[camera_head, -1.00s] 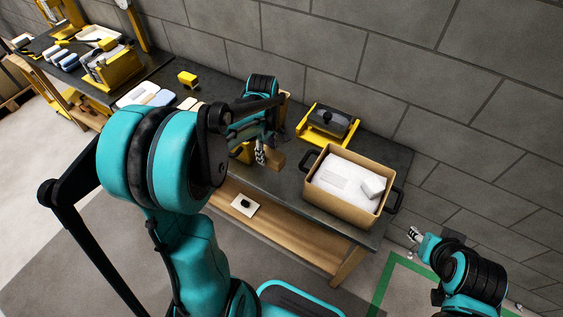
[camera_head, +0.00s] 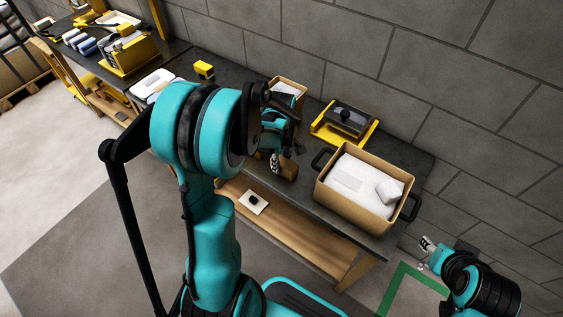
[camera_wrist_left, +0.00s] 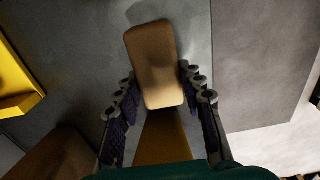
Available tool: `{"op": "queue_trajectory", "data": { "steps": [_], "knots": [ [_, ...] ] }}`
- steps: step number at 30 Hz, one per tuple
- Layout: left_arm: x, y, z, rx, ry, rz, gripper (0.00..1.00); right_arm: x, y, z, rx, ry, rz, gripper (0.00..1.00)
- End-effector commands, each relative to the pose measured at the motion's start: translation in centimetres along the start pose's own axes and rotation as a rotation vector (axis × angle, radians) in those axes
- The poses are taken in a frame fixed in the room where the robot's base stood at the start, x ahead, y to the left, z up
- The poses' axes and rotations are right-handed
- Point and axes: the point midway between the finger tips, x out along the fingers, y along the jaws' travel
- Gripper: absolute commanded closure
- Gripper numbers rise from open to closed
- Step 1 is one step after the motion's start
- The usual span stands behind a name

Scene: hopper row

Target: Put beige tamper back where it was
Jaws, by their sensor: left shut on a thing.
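The beige tamper (camera_head: 288,168) is at my left gripper (camera_head: 277,160), near the front edge of the dark workbench in the head view. In the left wrist view the tamper (camera_wrist_left: 154,62) shows as a rounded tan block just beyond the fingertips. My left gripper (camera_wrist_left: 160,112) is shut on it, with one finger on each side. Whether the tamper touches the bench is unclear. My right gripper (camera_head: 427,244) is at the lower right, away from the bench; its finger opening is too small to judge.
A tan box (camera_head: 330,193) with black handles and white contents stands right of the tamper. Behind are a yellow stand (camera_head: 320,130) with a grey piece and a small tan bin (camera_head: 303,92). A yellow block (camera_head: 203,70) sits farther left. My left arm hides part of the bench.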

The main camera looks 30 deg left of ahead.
Motion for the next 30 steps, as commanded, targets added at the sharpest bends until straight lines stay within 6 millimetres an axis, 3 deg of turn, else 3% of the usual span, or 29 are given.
{"op": "queue_trajectory", "data": {
  "steps": [6,7,9,20,23,30],
  "knots": [
    [0.3,0.0,0.0,0.0,0.0,0.0,0.97,0.2,0.0,0.2,0.0,0.0,0.0,0.6],
    [0.3,0.0,0.0,0.0,0.0,0.0,0.59,0.2,0.0,0.2,0.0,0.0,0.0,0.6],
    [0.2,0.0,0.0,0.0,0.0,0.0,0.41,0.2,0.0,0.1,0.0,0.0,0.0,0.6],
    [-0.1,0.0,0.0,0.0,0.0,0.0,0.41,-0.1,0.0,-0.1,0.0,0.0,0.0,0.6],
    [-1.2,0.0,0.0,0.0,0.0,0.0,0.41,-0.5,0.0,-0.4,0.0,0.0,0.0,0.6],
    [-6.6,-0.1,0.0,0.0,0.0,0.0,0.41,-2.3,0.0,-1.6,0.0,0.0,0.0,0.6]
  ]
}}
